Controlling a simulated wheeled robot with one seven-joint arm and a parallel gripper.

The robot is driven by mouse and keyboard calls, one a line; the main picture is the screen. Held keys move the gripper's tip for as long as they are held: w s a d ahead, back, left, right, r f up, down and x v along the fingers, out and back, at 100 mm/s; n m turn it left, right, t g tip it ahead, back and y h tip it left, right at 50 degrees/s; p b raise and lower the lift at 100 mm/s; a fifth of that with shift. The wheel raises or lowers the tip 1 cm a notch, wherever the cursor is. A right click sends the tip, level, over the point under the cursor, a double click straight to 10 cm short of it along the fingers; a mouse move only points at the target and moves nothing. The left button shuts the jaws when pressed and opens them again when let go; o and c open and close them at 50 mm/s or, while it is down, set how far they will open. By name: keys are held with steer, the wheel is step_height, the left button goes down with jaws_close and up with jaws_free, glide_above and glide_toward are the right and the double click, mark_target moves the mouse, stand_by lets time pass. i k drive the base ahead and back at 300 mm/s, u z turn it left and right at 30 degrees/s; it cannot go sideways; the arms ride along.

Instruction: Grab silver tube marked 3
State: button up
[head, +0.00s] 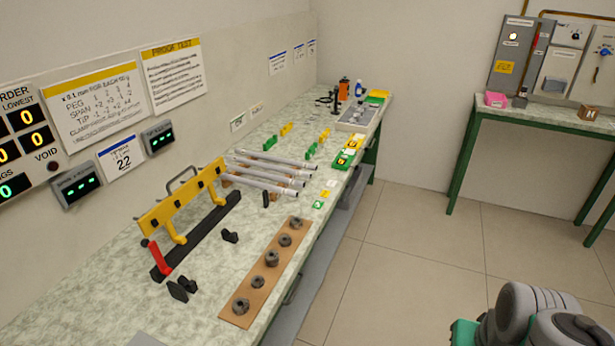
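Several silver tubes (268,171) lie side by side on the speckled bench, just right of the yellow clamp frame. Their near-right ends point toward the bench's front edge, and their far-left ends rest near the frame. No number can be read on any tube at this size, so I cannot tell which is marked 3. My gripper is not in view. Only rounded grey and green parts of my arm show at the bottom right, well apart from the bench and the tubes.
A yellow clamp frame (183,207) with a red lever stands left of the tubes. A brown board (277,259) with several dark round fittings lies in front. Small green and yellow blocks and a grey tray (356,118) sit farther back. Open tiled floor (420,240) lies right of the bench.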

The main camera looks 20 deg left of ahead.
mark_target(260, 186)
steer(key=z, duration=0.05)
steer(key=i, duration=2.15)
steer(key=u, duration=3.45)
steer(key=i, duration=0.5)
steer(key=u, duration=0.05)
